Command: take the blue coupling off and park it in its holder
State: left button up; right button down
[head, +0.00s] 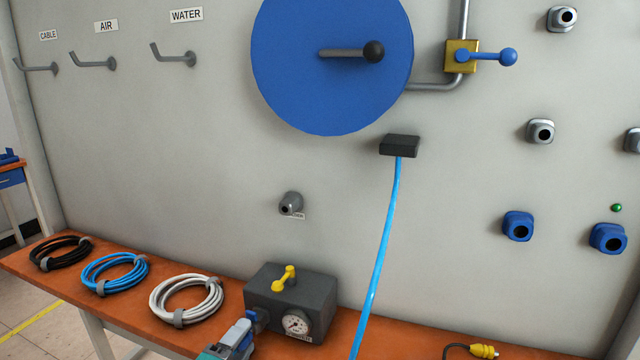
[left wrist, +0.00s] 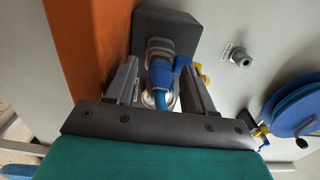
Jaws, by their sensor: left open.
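The blue coupling (left wrist: 160,73) sits on the grey port of a dark box, with a light blue hose (left wrist: 160,100) at its near end. In the head view the coupling (head: 260,316) is partly hidden by my left gripper (head: 247,328). That gripper is open. In the left wrist view its two fingers (left wrist: 157,80) stand either side of the coupling, and I see gaps beside it. A grey round stub with a small label (head: 290,203), possibly the holder, is on the wall above the box and looks empty. It also shows in the left wrist view (left wrist: 241,58). My right gripper is not in view.
The dark box (head: 318,288) carries a yellow lever (head: 285,278) and a gauge (head: 297,324). A blue hose (head: 380,260) hangs from a black block (head: 400,146). Coiled hoses (head: 185,300) lie on the orange bench (head: 215,335). A blue disc (head: 300,90) is above.

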aim_at(236, 350)
pick_arm(q)
jog(key=shift+c, duration=0.4)
dwell(0.5)
grip_shut()
dwell(0.4)
jog(key=shift+s, duration=0.15)
jog(key=shift+p+v, duration=0.9)
jog(key=shift+v, duration=2)
